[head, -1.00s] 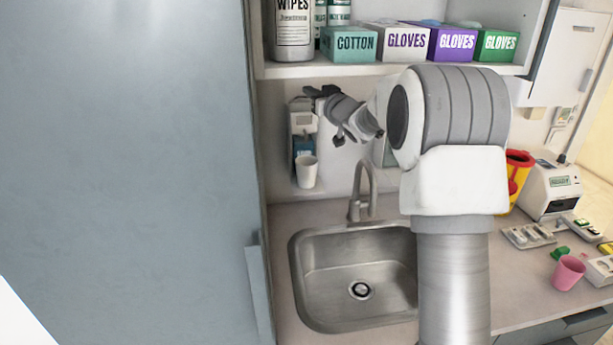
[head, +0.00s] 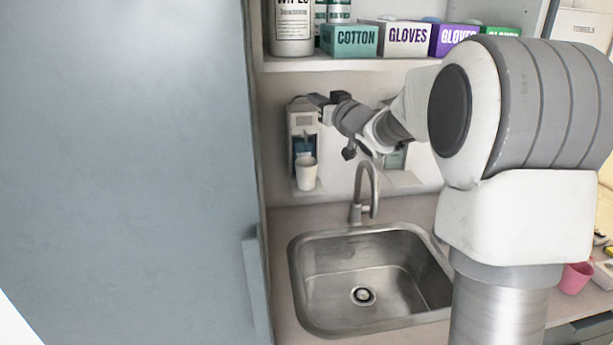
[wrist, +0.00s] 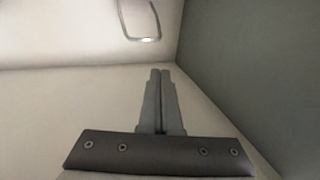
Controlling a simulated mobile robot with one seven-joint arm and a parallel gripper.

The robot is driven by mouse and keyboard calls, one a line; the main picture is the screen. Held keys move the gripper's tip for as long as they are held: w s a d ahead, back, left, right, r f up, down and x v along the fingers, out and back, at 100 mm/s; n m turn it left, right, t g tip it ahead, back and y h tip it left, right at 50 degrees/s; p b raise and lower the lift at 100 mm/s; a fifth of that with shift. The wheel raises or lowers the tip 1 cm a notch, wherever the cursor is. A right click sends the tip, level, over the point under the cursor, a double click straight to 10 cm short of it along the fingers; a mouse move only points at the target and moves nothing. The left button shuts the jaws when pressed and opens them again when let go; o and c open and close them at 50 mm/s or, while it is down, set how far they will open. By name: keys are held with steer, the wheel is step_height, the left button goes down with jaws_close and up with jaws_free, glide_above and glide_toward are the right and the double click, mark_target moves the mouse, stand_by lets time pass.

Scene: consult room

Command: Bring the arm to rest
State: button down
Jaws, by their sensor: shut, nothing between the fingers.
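My gripper (wrist: 160,72) is shut and empty in the wrist view, its two fingers side by side. In the head view my gripper (head: 316,100) is small and partly blended with the wall dispenser (head: 303,125) behind it. My arm reaches from the right side of the head view across to the left, above the sink's tap. A white cup (head: 306,174) stands on the dispenser's lower ledge, below my gripper and apart from it.
A steel sink (head: 330,283) with a tap (head: 361,192) lies below the arm. A shelf (head: 350,65) with glove and cotton boxes runs above. A tall grey cabinet door (head: 130,170) closes off the left. A pink cup (head: 574,278) stands on the counter at right.

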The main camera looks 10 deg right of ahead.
steer(key=s+d+f+m+g+h, duration=0.15)
steer(key=s+h, duration=0.25)
steer(key=s, duration=0.5)
steer(key=s+d+f+m+g+h, duration=0.1)
steer(key=s+d+m+g+h, duration=0.15)
steer(key=s, duration=0.75)
steer(key=s+a+f+g, duration=0.1)
steer(key=s+f+g, duration=0.1)
steer(key=s, duration=0.6)
steer(key=s+a+f+g, duration=0.2)
steer(key=s+f, duration=0.3)
steer(key=s, duration=0.3)
steer(key=s+a+f+g+y, duration=0.1)
steer(key=s+f+g, duration=0.3)
steer(key=s, duration=0.4)
steer(key=shift+s+a+n, duration=0.2)
steer(key=shift+n, duration=0.1)
